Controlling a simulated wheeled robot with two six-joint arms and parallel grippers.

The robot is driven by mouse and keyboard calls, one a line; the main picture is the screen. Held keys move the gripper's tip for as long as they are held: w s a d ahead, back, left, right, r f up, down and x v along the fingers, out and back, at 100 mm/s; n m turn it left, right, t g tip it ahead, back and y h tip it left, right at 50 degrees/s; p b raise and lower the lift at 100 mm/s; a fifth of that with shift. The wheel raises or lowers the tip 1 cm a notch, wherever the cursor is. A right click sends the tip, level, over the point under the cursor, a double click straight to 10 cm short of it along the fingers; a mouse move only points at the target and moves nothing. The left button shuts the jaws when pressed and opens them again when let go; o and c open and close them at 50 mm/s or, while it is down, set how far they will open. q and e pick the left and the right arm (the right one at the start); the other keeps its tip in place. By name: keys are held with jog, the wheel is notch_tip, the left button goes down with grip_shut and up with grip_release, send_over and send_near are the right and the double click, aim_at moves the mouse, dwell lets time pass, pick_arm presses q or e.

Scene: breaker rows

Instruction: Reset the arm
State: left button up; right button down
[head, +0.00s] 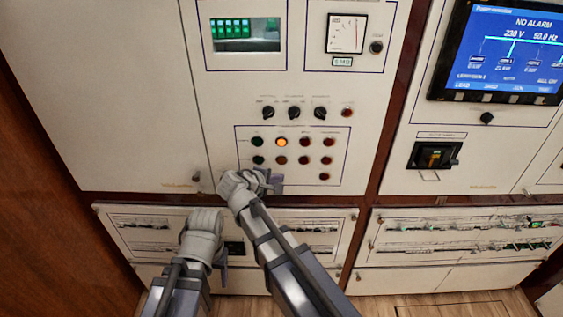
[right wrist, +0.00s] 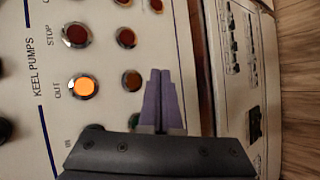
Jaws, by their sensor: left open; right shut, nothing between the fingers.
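My right gripper (head: 274,182) is in front of the lower edge of the button panel (head: 292,160). In the right wrist view its purple-grey fingers (right wrist: 160,78) are shut together with nothing between them. The fingertips point at the panel near a dark round button; I cannot tell whether they touch it. My left gripper (head: 223,266) is lower and to the left, in front of the lower breaker panel, and mostly hidden by its own wrist. What shows of it is open and holds nothing visible.
An orange lamp button labelled OUT is lit (right wrist: 83,86), under KEEL PUMPS. Rotary knobs (head: 293,112) sit above the panel. A screen (head: 508,45) reading NO ALARM and a black breaker switch (head: 434,156) are to the right. Breaker rows (head: 465,228) fill the lower right. Wooden floor shows below.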

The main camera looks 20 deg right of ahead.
dwell(0.5)
jog(key=s+f+m+g+y, duration=0.3)
jog(key=s+f+m+y, duration=0.15)
jog(key=s, duration=0.35)
jog(key=s+f+m+g+y, duration=0.35)
jog(key=s+f, duration=0.25)
jog(key=s, duration=0.2)
jog(key=s+a+n+g, duration=0.1)
jog(key=s+a+n, duration=0.1)
jog(key=s+a, duration=0.4)
jog(key=a, duration=0.5)
jog(key=shift+s+a+n+b, duration=0.2)
jog(key=shift+a+n+b, duration=0.1)
jog(key=shift+a, duration=0.05)
